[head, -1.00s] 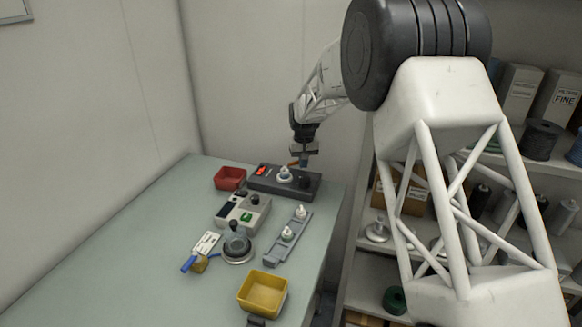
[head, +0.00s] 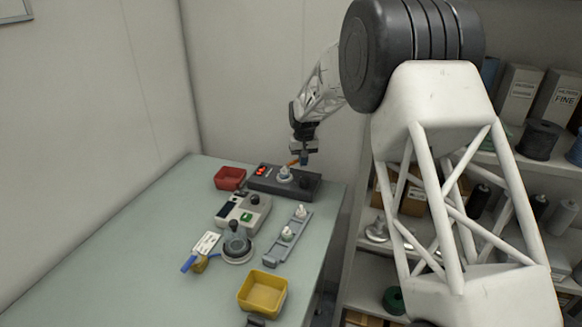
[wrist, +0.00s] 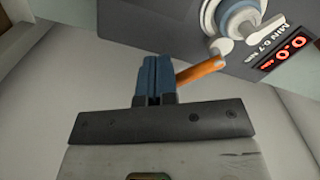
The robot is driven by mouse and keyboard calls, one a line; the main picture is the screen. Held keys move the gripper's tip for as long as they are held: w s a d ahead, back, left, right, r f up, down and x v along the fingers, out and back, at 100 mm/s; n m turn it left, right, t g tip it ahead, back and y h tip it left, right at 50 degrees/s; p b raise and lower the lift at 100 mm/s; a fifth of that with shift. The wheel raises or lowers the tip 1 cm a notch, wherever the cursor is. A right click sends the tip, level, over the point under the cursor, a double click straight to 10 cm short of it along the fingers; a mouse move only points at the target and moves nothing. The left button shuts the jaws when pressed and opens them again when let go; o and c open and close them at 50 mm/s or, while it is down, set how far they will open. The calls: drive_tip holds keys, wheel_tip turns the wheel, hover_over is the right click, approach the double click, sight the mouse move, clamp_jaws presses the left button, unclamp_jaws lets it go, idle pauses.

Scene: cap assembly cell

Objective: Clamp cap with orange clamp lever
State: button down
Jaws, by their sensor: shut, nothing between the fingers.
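The orange clamp lever (head: 293,163) sticks out beside the white cap (head: 285,173) on the dark fixture box (head: 258,183). In the wrist view the orange lever (wrist: 201,70) slants from a pale pivot beside the white cap assembly (wrist: 236,14) down toward my fingers. My gripper (head: 304,160) is above the box, just right of the lever. Its blue fingertips (wrist: 157,62) are together with nothing between them. The lever's lower end passes close to the right side of the fingers; whether they touch I cannot tell.
A red display (wrist: 290,52) on the box reads 0.0. A red bin (head: 230,178) stands left of the box. The left table is mostly clear.

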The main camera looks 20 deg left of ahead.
drive_tip(key=shift+w+a, duration=0.1)
drive_tip(key=shift+w, duration=0.1)
drive_tip(key=shift+w+a, duration=0.15)
drive_tip(key=shift+w, duration=0.05)
drive_tip(key=shift+w+a, duration=0.1)
idle(0.4)
drive_tip(key=shift+w+a, duration=0.25)
drive_tip(key=shift+w, duration=0.1)
drive_tip(key=shift+w+a, duration=0.35)
drive_tip(key=shift+a, duration=0.25)
idle(1.0)
drive_tip(key=shift+r, duration=0.1)
drive_tip(key=shift+r, duration=3.9)
